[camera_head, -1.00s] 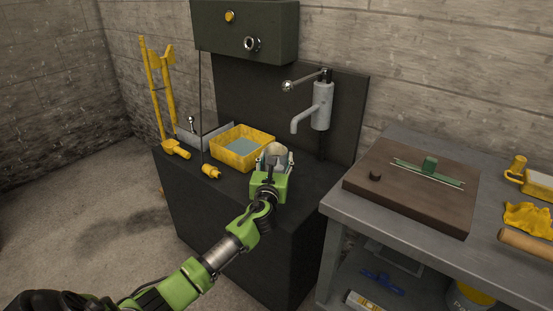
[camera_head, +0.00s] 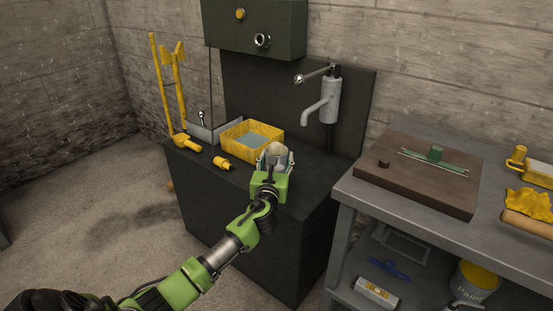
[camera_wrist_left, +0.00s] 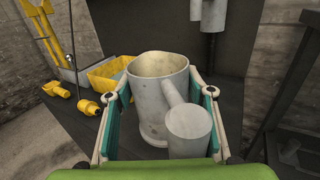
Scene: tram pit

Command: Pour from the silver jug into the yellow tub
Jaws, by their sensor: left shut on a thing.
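The silver jug (camera_wrist_left: 152,110) is upright between the fingers of my left gripper (camera_wrist_left: 158,98), which is shut on it. In the head view the jug (camera_head: 275,150) is mostly hidden behind my green left gripper (camera_head: 274,163). The yellow tub (camera_head: 278,134) stands on the dark cabinet, just beyond and to the left of the jug, with grey-blue contents showing inside. In the left wrist view the tub (camera_wrist_left: 103,77) is partly hidden behind the jug. I cannot tell whether the jug touches the cabinet top. My right gripper is not in view.
A grey pump with a spout (camera_head: 329,100) stands behind the jug to the right. A yellow fitting (camera_head: 222,163) and a yellow stand (camera_head: 156,85) are left of the tub. A grey workbench (camera_head: 405,215) with a brown board (camera_head: 420,175) is at right.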

